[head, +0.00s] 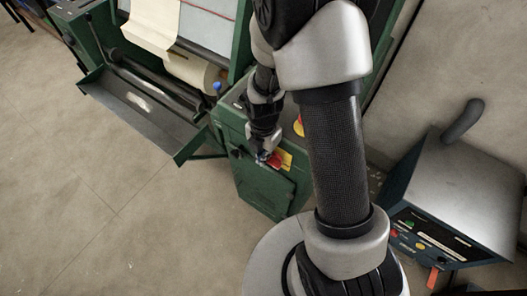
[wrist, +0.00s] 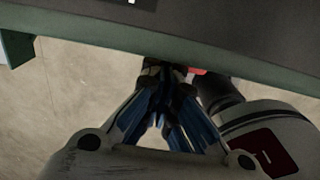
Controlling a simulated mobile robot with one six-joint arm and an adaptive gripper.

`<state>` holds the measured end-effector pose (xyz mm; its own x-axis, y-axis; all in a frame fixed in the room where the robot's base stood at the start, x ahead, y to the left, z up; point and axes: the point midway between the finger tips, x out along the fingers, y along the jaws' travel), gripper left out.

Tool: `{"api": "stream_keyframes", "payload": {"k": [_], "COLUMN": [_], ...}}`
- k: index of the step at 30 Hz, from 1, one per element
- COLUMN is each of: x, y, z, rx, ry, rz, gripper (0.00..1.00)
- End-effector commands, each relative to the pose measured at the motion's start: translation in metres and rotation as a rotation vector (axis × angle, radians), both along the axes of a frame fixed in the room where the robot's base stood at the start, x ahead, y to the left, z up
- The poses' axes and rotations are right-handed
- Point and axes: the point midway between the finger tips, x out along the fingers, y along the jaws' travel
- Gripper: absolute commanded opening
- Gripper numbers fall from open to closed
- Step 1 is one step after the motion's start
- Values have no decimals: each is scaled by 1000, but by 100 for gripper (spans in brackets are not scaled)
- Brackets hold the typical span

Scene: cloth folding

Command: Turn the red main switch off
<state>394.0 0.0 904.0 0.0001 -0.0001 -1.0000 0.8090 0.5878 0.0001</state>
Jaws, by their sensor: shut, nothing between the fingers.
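The red main switch (head: 274,160) sits on a yellow plate (head: 286,159) on the front of the green machine's cabinet (head: 262,185). My gripper (head: 262,156) is shut and empty, right at the switch in the head view, and partly covers it. I cannot tell whether the fingertips touch the switch. In the wrist view, my gripper (wrist: 165,70) points under the edge of the green cabinet (wrist: 150,40), and a small bit of red (wrist: 197,71) shows just right of the fingertips. The turn position of the switch is not clear.
Another red and yellow control (head: 299,126) sits on the cabinet top, beside my arm. A blue-knobbed lever (head: 217,87) and a grey tray (head: 140,110) are to the left. A separate control box (head: 455,190) stands at the right. The floor at the lower left is clear.

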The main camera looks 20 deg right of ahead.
Motion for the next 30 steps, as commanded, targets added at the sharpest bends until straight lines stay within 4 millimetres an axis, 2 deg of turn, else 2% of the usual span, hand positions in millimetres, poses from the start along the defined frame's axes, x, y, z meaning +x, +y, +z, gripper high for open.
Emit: {"api": "stream_keyframes", "payload": {"k": [30], "x": [4], "y": [3], "z": [-1], "rx": [-69], "ry": [92], "rz": [1], "gripper": [0]}}
